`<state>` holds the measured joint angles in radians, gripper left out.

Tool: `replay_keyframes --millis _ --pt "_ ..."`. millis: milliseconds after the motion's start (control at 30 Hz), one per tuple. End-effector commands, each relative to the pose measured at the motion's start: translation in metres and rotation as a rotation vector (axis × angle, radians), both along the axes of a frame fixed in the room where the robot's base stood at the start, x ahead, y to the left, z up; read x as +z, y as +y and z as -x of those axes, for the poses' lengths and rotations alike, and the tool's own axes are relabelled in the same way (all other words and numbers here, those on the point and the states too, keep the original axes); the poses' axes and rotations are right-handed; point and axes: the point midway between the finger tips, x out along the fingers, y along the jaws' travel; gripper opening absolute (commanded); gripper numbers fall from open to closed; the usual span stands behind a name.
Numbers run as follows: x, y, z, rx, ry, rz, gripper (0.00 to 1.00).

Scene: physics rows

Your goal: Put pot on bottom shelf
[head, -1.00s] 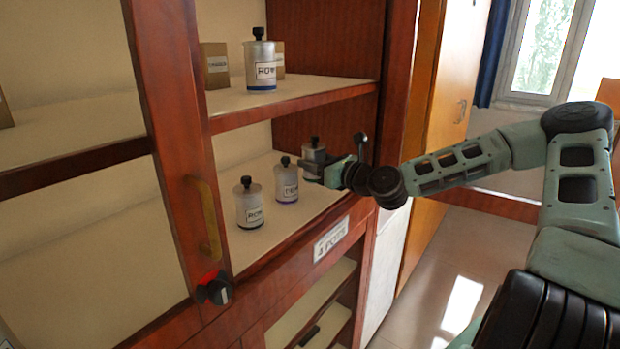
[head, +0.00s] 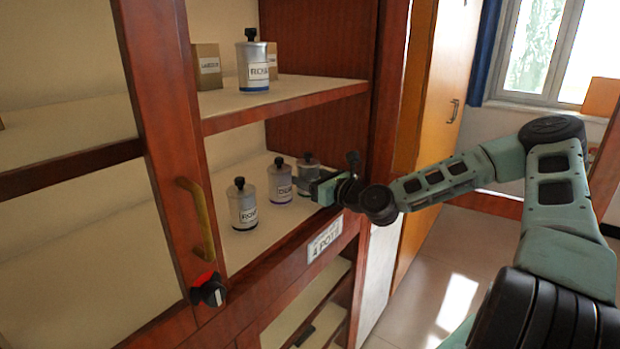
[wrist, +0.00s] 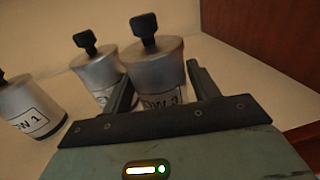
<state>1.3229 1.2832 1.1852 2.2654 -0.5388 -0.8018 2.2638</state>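A grey pot with a black knob (head: 307,169) is at the right end of the lower shelf (head: 262,233). In the wrist view this pot (wrist: 158,72) is between the two fingers of my gripper (wrist: 162,80), which lie close against its sides; its label ends in "3". My gripper (head: 318,186) reaches in from the right. The pot's base is hidden, so I cannot tell whether it touches the shelf. Two similar pots stand to its left, a middle one (head: 280,181) and a front one (head: 242,205) labelled as row 1.
The upper shelf (head: 285,102) holds another pot (head: 253,66) and brown boxes (head: 207,66). A door frame with a brass handle (head: 199,215) stands left of the opening. A sign (head: 325,238) is on the shelf front. The cabinet's right side wall is near my gripper.

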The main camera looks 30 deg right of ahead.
Motion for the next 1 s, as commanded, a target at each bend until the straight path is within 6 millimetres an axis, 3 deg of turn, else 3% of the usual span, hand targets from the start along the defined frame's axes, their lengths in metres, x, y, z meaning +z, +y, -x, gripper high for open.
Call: replay_keyframes --millis 133,233,700,1000 --pt "0.004 0.000 0.001 0.000 0.000 0.001 0.60" --pt "0.001 -0.003 0.012 -0.001 0.001 -0.001 0.60" --pt "0.001 -0.023 0.099 -0.002 0.000 -0.002 0.60" --pt "0.002 -0.026 0.117 0.000 0.000 0.001 0.60"
